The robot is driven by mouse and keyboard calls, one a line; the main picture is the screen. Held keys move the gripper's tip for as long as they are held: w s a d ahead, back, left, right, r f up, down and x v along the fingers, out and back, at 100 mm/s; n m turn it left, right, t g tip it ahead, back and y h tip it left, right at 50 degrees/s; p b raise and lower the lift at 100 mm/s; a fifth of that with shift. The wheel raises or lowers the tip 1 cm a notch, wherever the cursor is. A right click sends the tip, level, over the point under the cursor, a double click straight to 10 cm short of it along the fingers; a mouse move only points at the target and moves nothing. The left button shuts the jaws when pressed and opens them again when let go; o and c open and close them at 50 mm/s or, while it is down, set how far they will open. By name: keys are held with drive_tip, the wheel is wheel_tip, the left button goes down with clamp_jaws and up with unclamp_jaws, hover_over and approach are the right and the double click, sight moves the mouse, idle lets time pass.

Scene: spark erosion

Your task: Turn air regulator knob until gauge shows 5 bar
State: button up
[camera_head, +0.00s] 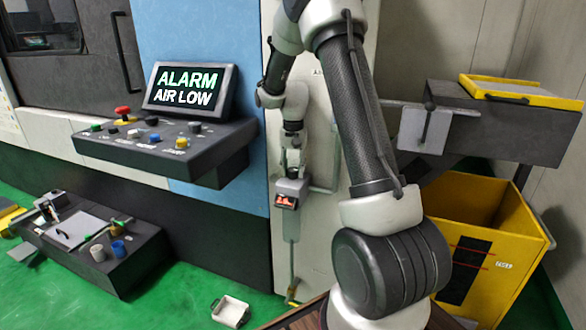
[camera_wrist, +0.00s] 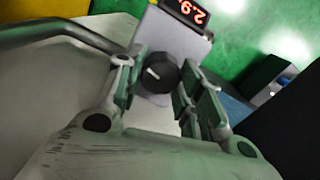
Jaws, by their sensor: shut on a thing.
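The air regulator (camera_head: 293,188) is a grey box on the pale machine panel, with a small red-lit gauge display (camera_head: 286,201). In the wrist view the display (camera_wrist: 186,11) shows rotated red digits that look like 2.9. The regulator knob (camera_wrist: 158,74) is round and black with a white pointer mark. My gripper (camera_wrist: 163,70) has its fingers on either side of the knob and is shut on it. In the head view my gripper (camera_head: 291,158) points down at the top of the regulator, and the knob is mostly hidden there.
A screen (camera_head: 190,90) reads ALARM AIR LOW above a button panel (camera_head: 165,145). A grey pipe (camera_wrist: 65,32) runs close beside my gripper. A yellow bin (camera_head: 490,235) stands at right, and a low dark bench (camera_head: 95,240) at left.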

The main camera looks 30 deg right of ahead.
sight(294, 169)
drive_tip(key=m, duration=0.4)
drive_tip(key=shift+m, duration=0.3)
drive_tip(key=m, duration=0.4)
drive_tip(key=shift+m, duration=0.3)
drive_tip(key=o, duration=1)
drive_tip(key=shift+r, duration=0.1)
wheel_tip(294, 169, up, 12)
